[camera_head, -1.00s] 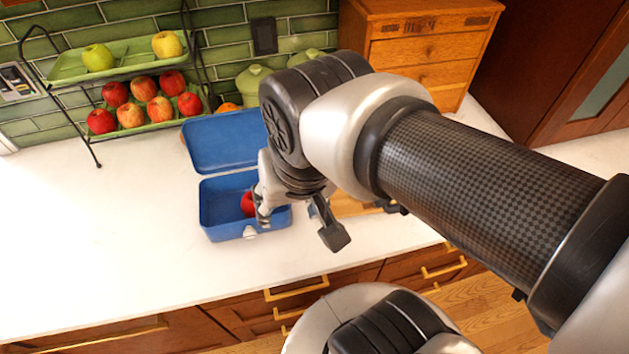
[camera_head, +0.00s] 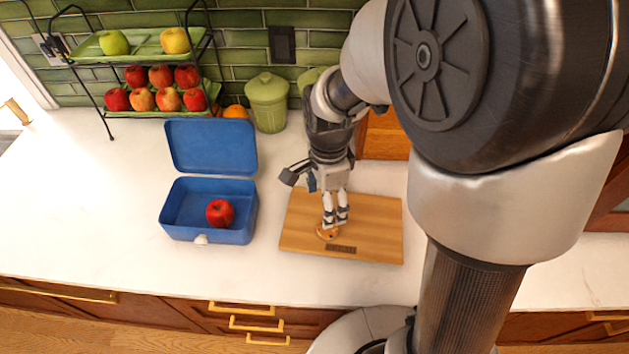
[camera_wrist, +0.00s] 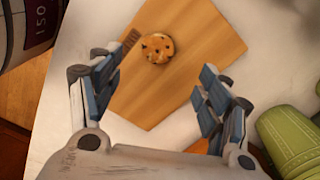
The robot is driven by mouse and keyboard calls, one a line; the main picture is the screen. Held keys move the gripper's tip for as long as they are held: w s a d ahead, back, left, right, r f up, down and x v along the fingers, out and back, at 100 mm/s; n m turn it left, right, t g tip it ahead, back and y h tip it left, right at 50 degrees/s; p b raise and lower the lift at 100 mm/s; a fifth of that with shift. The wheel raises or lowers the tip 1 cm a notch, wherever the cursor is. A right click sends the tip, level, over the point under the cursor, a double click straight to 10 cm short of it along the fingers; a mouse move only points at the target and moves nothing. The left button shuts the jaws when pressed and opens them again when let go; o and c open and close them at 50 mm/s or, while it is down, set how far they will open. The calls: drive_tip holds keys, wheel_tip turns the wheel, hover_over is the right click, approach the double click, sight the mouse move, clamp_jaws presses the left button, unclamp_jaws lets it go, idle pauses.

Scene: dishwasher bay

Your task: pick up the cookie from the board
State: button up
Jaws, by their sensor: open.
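The cookie (camera_head: 327,232) lies on the wooden cutting board (camera_head: 300,230), near its front edge. In the wrist view the cookie (camera_wrist: 157,48) is round and golden with dark chips, flat on the board (camera_wrist: 180,90). My gripper (camera_head: 336,220) points down over the board, and its fingertips overlap the cookie in the head view. In the wrist view my gripper (camera_wrist: 158,85) is open and empty, with its fingers apart. The cookie shows beyond the fingertips, between their lines, nearer the left finger. The gap in height between fingertips and cookie is hard to tell.
An open blue lunchbox (camera_head: 178,210) with a red apple (camera_head: 220,213) inside stands left of the board. A two-tier fruit rack (camera_head: 150,45) and a green canister (camera_head: 267,103) stand at the back wall. The white counter (camera_head: 80,220) is clear at the left.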

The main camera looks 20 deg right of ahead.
drive_tip(key=b, duration=0.1)
hover_over(328, 234)
drive_tip(key=w, duration=0.2)
wheel_tip(328, 234, down, 5)
drive_tip(key=shift+s+a, duration=0.1)
drive_tip(key=shift+d+f+b, duration=0.15)
drive_tip(key=shift+f+b, duration=0.5)
drive_tip(key=shift+f, duration=0.7)
drive_tip(key=shift+d+f+b, duration=0.15)
drive_tip(key=shift+f+b, duration=0.45)
drive_tip(key=shift+f, duration=0.75)
drive_tip(key=shift+r, duration=0.1)
drive_tip(key=shift+c, duration=0.2)
drive_tip(key=c, duration=0.7)
